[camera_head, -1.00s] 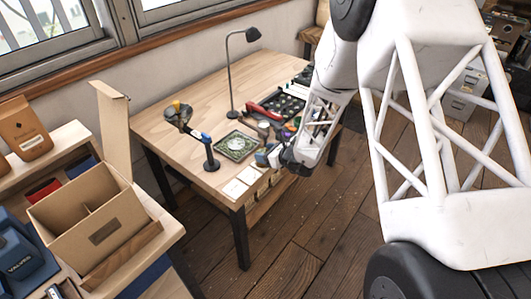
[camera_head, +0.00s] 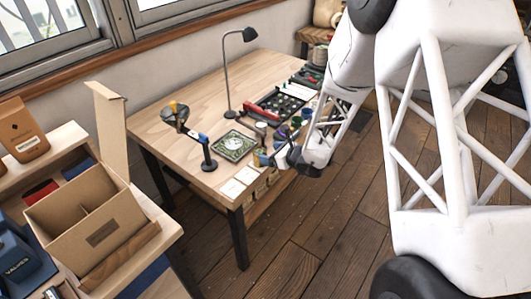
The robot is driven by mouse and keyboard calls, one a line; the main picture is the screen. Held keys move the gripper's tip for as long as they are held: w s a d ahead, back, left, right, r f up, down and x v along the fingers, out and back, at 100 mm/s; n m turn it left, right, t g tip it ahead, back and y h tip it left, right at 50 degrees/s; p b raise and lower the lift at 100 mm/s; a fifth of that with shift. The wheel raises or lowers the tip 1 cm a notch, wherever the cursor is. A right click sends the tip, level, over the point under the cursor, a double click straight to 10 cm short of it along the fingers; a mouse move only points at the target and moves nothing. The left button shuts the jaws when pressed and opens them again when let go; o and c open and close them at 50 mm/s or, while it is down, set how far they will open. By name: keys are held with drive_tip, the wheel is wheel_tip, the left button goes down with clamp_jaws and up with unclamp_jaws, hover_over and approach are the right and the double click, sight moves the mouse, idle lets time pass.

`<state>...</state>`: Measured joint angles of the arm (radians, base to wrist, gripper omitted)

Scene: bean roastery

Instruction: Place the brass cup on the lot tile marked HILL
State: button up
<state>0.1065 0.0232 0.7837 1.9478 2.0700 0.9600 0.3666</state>
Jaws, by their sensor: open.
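My gripper (camera_head: 286,158) is small and dark in this view, at the front right edge of the wooden table, with its jaws open. I see nothing held in it. Two pale cards (camera_head: 232,187), which look like lot tiles, lie at the table's near corner, left of my gripper; their lettering is too small to read, so I cannot tell which is HILL. A small greyish-brown cylinder (camera_head: 261,129) stands behind and left of my gripper; I cannot tell if it is the brass cup. Small items around my gripper are partly hidden by it.
A green patterned square (camera_head: 234,145) with a pale round centre lies on the wooden table (camera_head: 190,100). A stand (camera_head: 209,157), a lamp (camera_head: 228,85) and a dark tray (camera_head: 283,104) stand nearby. The table's back left is clear. A cardboard box (camera_head: 95,240) is at left.

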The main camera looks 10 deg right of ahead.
drive_tip(key=v, duration=0.7)
drive_tip(key=shift+s+d+r, duration=0.2)
drive_tip(key=shift+s, duration=0.05)
idle(0.5)
drive_tip(key=s+a+r+n+g, duration=0.3)
drive_tip(key=s+r+n+g, duration=0.1)
drive_tip(key=s+r+n, duration=0.35)
drive_tip(key=s+a+r+n+g, duration=0.3)
drive_tip(key=s+a+r+n, duration=0.1)
drive_tip(key=s+r+n, duration=0.4)
drive_tip(key=s+d+r+n+h, duration=0.4)
drive_tip(key=s+r+n+h, duration=0.1)
drive_tip(key=s, duration=0.4)
drive_tip(key=s+d+r+n+h, duration=0.4)
drive_tip(key=s+r+n, duration=0.2)
drive_tip(key=s+r, duration=0.1)
drive_tip(key=shift+s+h, duration=0.4)
drive_tip(key=shift+s, duration=0.5)
